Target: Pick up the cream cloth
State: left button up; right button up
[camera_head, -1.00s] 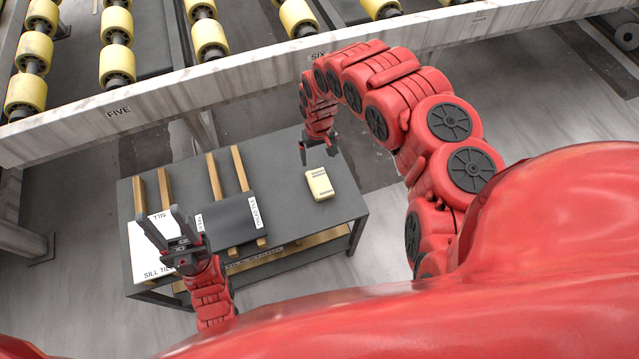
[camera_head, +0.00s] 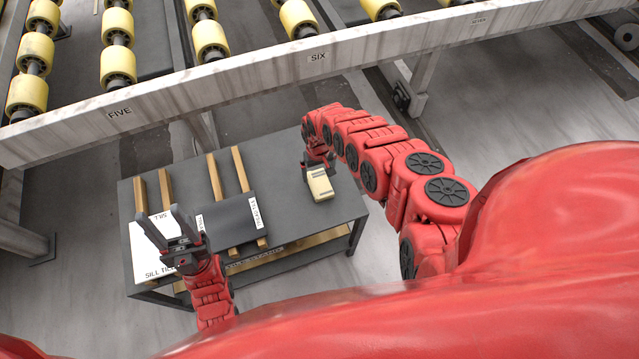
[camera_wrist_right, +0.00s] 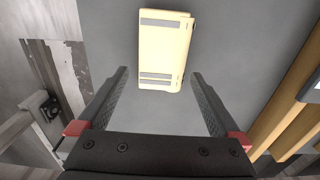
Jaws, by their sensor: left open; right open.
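The cream cloth (camera_head: 319,187) lies folded on the grey bench top (camera_head: 290,222), right of the dark slab. It has grey stripes near two ends. In the right wrist view the cloth (camera_wrist_right: 165,50) lies ahead of the fingertips, between the lines of the two fingers, and nothing is between the fingers. My right gripper (camera_head: 318,170) is open and low over the bench, at the far edge of the cloth; whether it touches is not clear. My left gripper (camera_head: 162,228) is open and empty above the white sill tile (camera_head: 152,262) at the bench's left.
A dark slab (camera_head: 232,222) with white labels rests on wooden battens (camera_head: 215,178) in the middle of the bench. A stone beam (camera_head: 240,88) and yellow rollers (camera_head: 116,65) run behind. The bench right of the slab is otherwise bare.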

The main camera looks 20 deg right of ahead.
jog(key=shift+s+a+f, duration=0.1)
jog(key=shift+a+f, duration=0.05)
jog(key=shift+f, duration=0.8)
jog(key=shift+f+b, duration=0.9)
jog(key=shift+b, duration=0.15)
jog(key=shift+r, duration=0.1)
jog(key=shift+c, duration=0.6)
jog(key=c, duration=1.1)
jog(key=shift+o, duration=0.2)
jog(key=shift+r, duration=0.1)
